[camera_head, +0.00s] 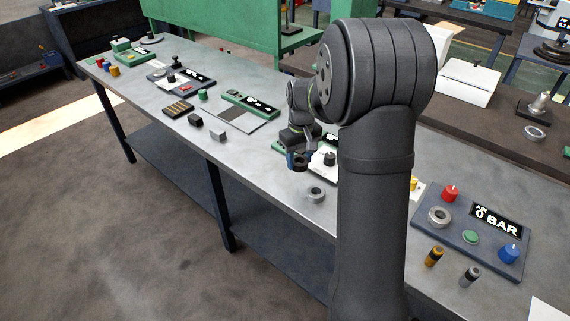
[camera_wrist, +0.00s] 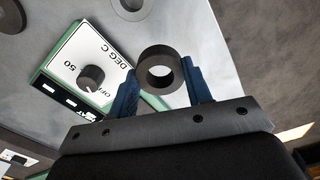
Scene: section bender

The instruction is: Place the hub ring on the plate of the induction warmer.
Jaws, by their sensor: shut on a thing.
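My gripper (camera_head: 298,158) is shut on a dark grey ring, which I take as the hub ring (camera_wrist: 146,71). Its two blue fingers press on opposite sides of the ring, and its hole faces the wrist camera. The ring also shows in the head view (camera_head: 301,165), near the table's front edge; its height above the table is hard to tell. The induction warmer (camera_wrist: 62,47), a green housing with a white DEG C dial panel, is beside the ring. It is partly hidden by my arm in the head view (camera_head: 318,172). I cannot make out its plate.
A lighter metal ring (camera_head: 316,194) lies on the grey table in front of the warmer. A dark round part (camera_wrist: 9,16) is cut off at the wrist view's corner. A gauge panel (camera_head: 470,230) with knobs stands right of my arm. Small blocks (camera_head: 218,135) lie left.

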